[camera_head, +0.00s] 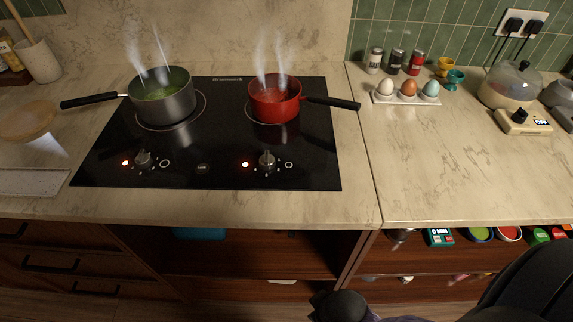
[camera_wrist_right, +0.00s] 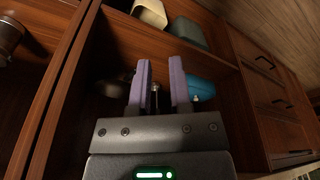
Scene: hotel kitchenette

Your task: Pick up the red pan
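The red pan (camera_head: 275,103) stands on the right cooking zone of the black cooktop (camera_head: 205,178). Its dark handle (camera_head: 332,102) points right, past the cooktop's edge over the counter. Steam rises from the pan. In the right wrist view, my right gripper (camera_wrist_right: 158,85) has its two purple fingers apart with nothing held between them. It faces the open shelves below the counter. In the head view my right arm comes in at the bottom right, low and well away from the pan; its fingers cannot be made out there. My left gripper is not in view.
A steaming green-grey pot (camera_head: 163,98) stands on the left zone, handle pointing left. An egg tray (camera_head: 405,99), shakers (camera_head: 396,62) and an egg cooker (camera_head: 513,85) are on the right counter. The right counter's front is clear. The counter edge (camera_head: 290,222) lies above open shelves.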

